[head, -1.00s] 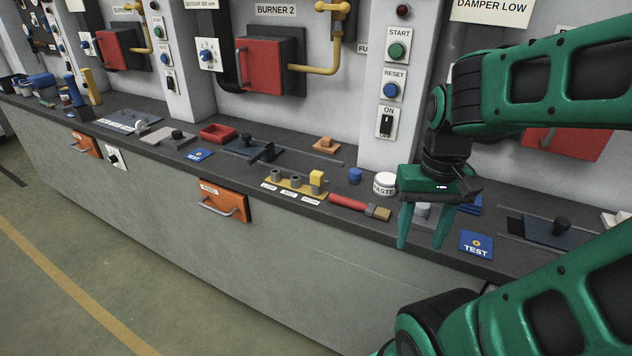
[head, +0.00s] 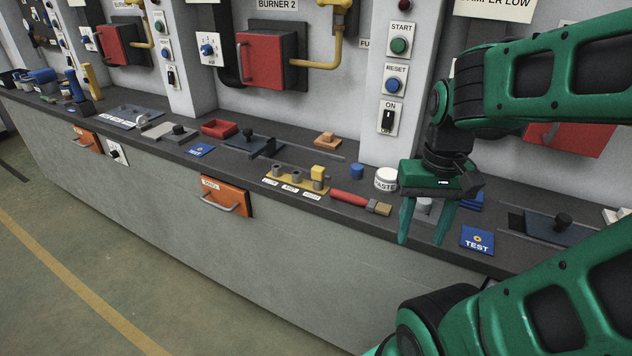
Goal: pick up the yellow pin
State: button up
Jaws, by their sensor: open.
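A small yellow block-like piece (head: 318,172), which looks like the yellow pin, stands upright at the right end of a yellow holder (head: 272,182) on the dark counter. Grey round pieces stand beside it in the same holder, with white labels along the front. My gripper (head: 421,240) points down with green fingers spread, at the counter's front edge. It is empty, to the right of the yellow piece and apart from it. A grey cylinder shows partly behind the fingers.
A red-handled brush (head: 349,198) lies between the holder and my gripper. A white paste jar (head: 386,179) and a blue cylinder (head: 356,171) stand behind it. A blue TEST plate (head: 477,240) lies right of my gripper. An orange drawer front (head: 226,197) juts out below the holder.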

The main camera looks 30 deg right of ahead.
aim_at(318, 172)
jog(key=u, duration=1.1)
jog(key=i, duration=0.6)
jog(key=z, duration=0.7)
